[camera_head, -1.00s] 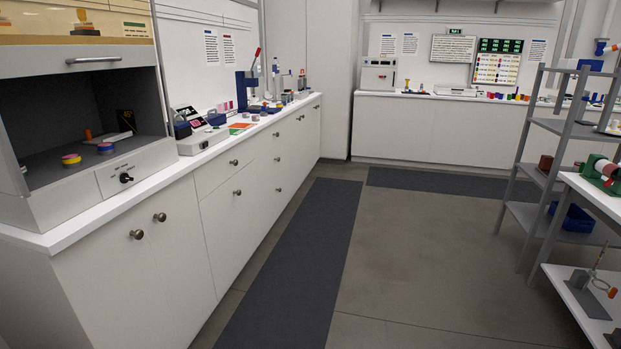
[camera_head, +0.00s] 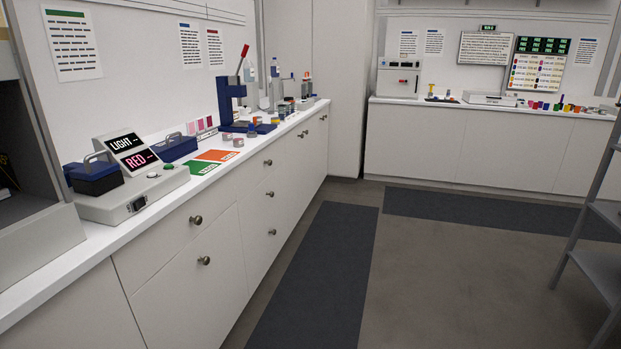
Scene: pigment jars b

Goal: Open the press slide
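A blue press (camera_head: 228,104) with a red-handled lever (camera_head: 243,55) stands on the left counter, in the middle distance against the wall. The lever points up and slightly right. A blue flat part (camera_head: 258,128) lies at the press's foot; I cannot tell whether it is the slide or how far out it sits. My gripper is not in view.
A grey device with displays reading LIGHT and RED (camera_head: 130,185) stands nearer on the left counter (camera_head: 60,263). Orange and green mats (camera_head: 216,155) lie before the press. A grey shelf rack (camera_head: 590,215) stands at right. The floor (camera_head: 440,270) between is clear.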

